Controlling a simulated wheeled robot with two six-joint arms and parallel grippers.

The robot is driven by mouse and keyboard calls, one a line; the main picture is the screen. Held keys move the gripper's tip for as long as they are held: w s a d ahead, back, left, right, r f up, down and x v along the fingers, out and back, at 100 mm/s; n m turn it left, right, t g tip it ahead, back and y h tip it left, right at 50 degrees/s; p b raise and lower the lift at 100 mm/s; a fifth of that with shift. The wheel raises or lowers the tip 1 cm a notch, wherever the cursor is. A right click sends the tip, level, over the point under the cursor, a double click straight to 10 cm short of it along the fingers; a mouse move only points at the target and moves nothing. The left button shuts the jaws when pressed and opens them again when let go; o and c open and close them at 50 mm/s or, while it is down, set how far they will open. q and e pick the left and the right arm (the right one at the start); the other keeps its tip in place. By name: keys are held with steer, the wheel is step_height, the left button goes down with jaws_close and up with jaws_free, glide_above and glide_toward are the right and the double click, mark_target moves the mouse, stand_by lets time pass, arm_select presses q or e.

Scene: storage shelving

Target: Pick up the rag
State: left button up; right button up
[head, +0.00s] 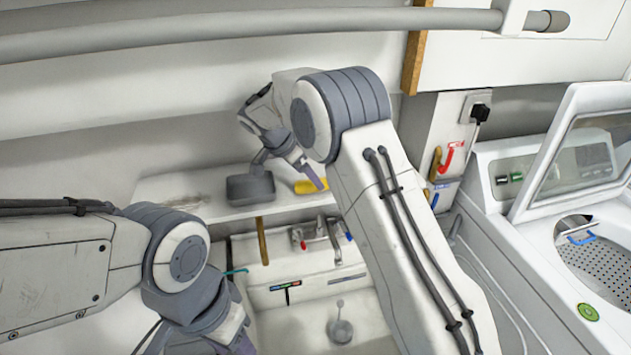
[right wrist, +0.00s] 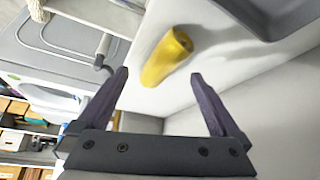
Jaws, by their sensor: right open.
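A yellow rolled-up cloth, which looks like the rag (head: 309,186), lies on the white shelf (head: 205,213) above the sink. In the right wrist view the rag (right wrist: 167,58) lies ahead of the fingertips, between their lines. My right gripper (head: 314,176) is at the shelf beside the rag; in the wrist view the right gripper (right wrist: 159,74) is open with nothing between its fingers. Whether a finger touches the rag cannot be told. My left gripper (head: 240,343) shows only in part at the bottom of the head view, and its jaws are not clear.
A dark grey container (head: 250,188) stands on the shelf just left of the rag. Below are a white sink (head: 290,330) and a tap (head: 321,232). A washing machine (head: 560,250) with its lid up stands at the right. A grey rail (head: 250,32) crosses the top.

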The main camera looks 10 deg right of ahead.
steer(key=p+x, duration=0.1)
steer(key=x, duration=0.2)
steer(key=shift+w+d+f+p, duration=0.1)
steer(key=shift+w+d+p, duration=0.15)
steer(key=shift+p, duration=0.1)
steer(key=shift+f, duration=0.35)
steer(key=c, duration=1.4)
